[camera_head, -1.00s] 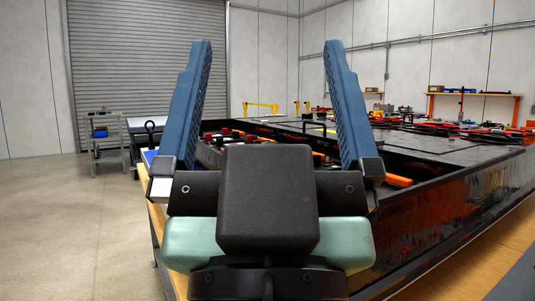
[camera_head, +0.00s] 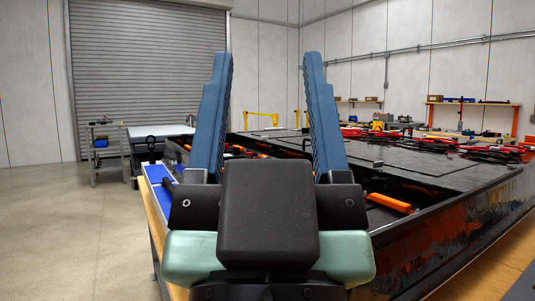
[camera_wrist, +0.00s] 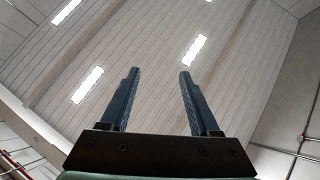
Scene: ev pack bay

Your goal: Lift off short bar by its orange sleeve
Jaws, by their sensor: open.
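My gripper (camera_head: 265,115) is open and empty, its two blue fingers pointing up in front of the battery pack in the head view. In the wrist view the gripper (camera_wrist: 158,98) also shows open, with only ceiling behind it. An orange piece (camera_head: 391,203) lies inside the near right part of the pack tray, right of my gripper. Another orange piece (camera_head: 285,145) shows between the fingers. I cannot tell which of them, if any, is the short bar's sleeve. My gripper hides part of the near end of the pack.
The large black pack tray (camera_head: 450,215) rests on a wooden bench (camera_head: 480,270). A blue mat (camera_head: 158,185) lies at the bench's left. Red cable parts (camera_head: 430,145) lie on the pack's far right. A grey cart (camera_head: 103,150) stands back left. The floor on the left is clear.

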